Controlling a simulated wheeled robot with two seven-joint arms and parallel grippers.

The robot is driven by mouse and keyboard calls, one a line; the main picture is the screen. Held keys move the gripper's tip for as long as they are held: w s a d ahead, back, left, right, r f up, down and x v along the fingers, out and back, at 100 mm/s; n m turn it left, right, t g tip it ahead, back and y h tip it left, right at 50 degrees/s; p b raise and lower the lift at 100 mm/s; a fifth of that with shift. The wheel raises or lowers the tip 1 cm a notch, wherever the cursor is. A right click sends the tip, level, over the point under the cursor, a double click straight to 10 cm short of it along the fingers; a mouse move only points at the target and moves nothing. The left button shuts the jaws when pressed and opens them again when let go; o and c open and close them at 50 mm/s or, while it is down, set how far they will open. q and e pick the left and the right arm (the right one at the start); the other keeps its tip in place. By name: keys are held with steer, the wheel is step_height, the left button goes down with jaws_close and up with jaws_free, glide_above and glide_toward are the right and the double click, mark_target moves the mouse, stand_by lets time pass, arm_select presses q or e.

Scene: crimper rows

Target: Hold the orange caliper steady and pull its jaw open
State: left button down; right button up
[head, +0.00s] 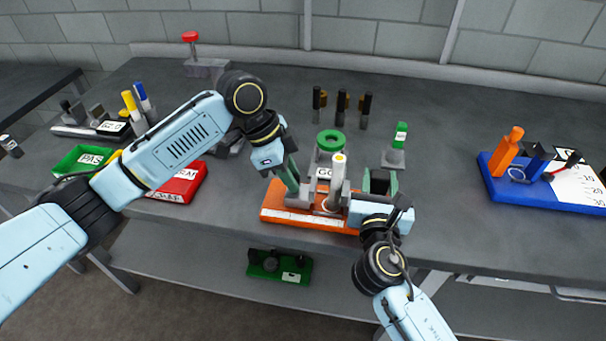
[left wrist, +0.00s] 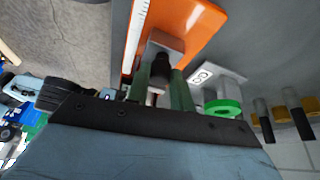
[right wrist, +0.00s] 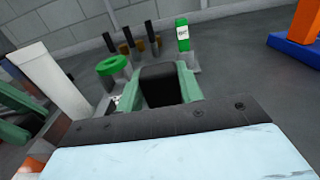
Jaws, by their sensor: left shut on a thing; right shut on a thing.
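The orange caliper (head: 273,212) lies near the table's front edge, a white scale strip along its front. It also shows in the left wrist view (left wrist: 208,22). My left gripper (head: 292,183) has its green fingers shut around a dark post (left wrist: 160,66) on a grey block at the caliper's left end. My right gripper (head: 380,182) is at the right end, its green fingers shut on a black grip (right wrist: 160,85). A white post with a yellow top (head: 338,172) stands between the grippers. My right wrist hides the caliper's right end.
A green ring on a grey stand (head: 330,140) and several dark pegs (head: 341,101) stand behind the caliper. A green-topped block (head: 400,135) is behind right. A red tray (head: 183,183) and green tray (head: 83,160) lie left, a blue board (head: 550,191) right. Table between caliper and board is clear.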

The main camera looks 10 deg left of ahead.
arm_select(q)
steer(key=shift+a, duration=0.45)
arm_select(e)
steer(key=shift+f, duration=0.1)
arm_select(q)
steer(key=c, duration=1.2)
jaws_free()
steer(key=shift+d, duration=0.1)
arm_select(e)
steer(key=shift+d, duration=0.1)
arm_select(q)
steer(key=shift+r, duration=0.1)
steer(key=v, duration=1.2)
arm_select(e)
steer(key=o, duration=1.2)
steer(key=shift+c, duration=0.2)
